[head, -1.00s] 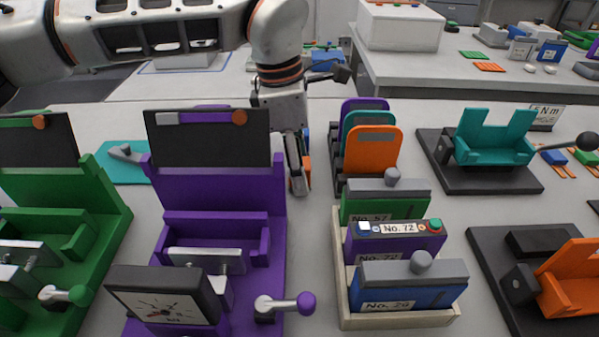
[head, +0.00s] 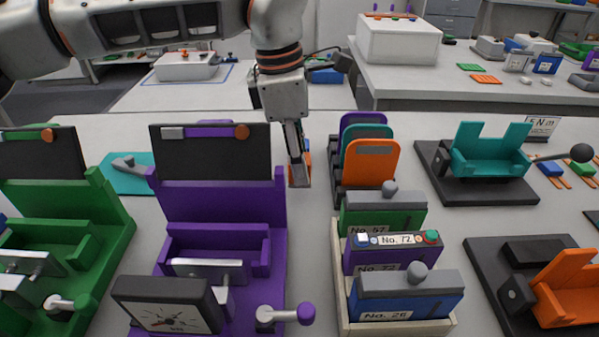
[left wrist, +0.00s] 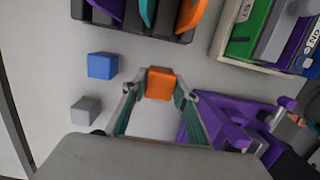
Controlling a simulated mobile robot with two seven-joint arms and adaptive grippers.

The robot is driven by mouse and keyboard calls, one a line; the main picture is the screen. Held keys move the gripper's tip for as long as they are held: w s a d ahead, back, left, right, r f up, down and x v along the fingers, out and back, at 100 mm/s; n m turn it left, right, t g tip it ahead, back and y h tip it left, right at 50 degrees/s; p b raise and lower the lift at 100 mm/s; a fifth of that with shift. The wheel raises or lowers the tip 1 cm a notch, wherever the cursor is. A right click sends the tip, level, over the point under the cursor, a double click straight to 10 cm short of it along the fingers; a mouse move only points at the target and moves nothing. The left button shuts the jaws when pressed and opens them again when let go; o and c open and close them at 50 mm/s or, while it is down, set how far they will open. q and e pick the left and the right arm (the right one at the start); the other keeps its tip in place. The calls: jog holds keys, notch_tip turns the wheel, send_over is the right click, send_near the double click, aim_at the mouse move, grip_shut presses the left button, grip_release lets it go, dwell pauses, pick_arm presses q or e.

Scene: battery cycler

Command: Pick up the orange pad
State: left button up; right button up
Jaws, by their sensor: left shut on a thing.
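The orange pad (left wrist: 160,84) is a small rounded block, seen between the fingertips in the left wrist view. In the head view only a sliver of it (head: 307,162) shows beside the finger. My left gripper (left wrist: 160,93) is shut on the pad, with a fingertip at each side. In the head view this gripper (head: 300,172) points down between the purple fixture and the rack of coloured plates. I cannot tell whether the pad touches the table. My right gripper is not in view.
A blue block (left wrist: 102,65) and a grey block (left wrist: 86,109) lie on the table near the pad. The purple fixture (head: 222,205) stands close on the left. The plate rack (head: 337,185) and a tray of battery modules (head: 341,285) stand on the right.

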pick_arm(q)
notch_tip(320, 180, up, 16)
jog(key=p, duration=0.2)
jog(key=shift+p, duration=0.4)
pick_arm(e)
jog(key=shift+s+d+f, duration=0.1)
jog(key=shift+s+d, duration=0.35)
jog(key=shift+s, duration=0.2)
pick_arm(q)
jog(key=shift+r, duration=0.1)
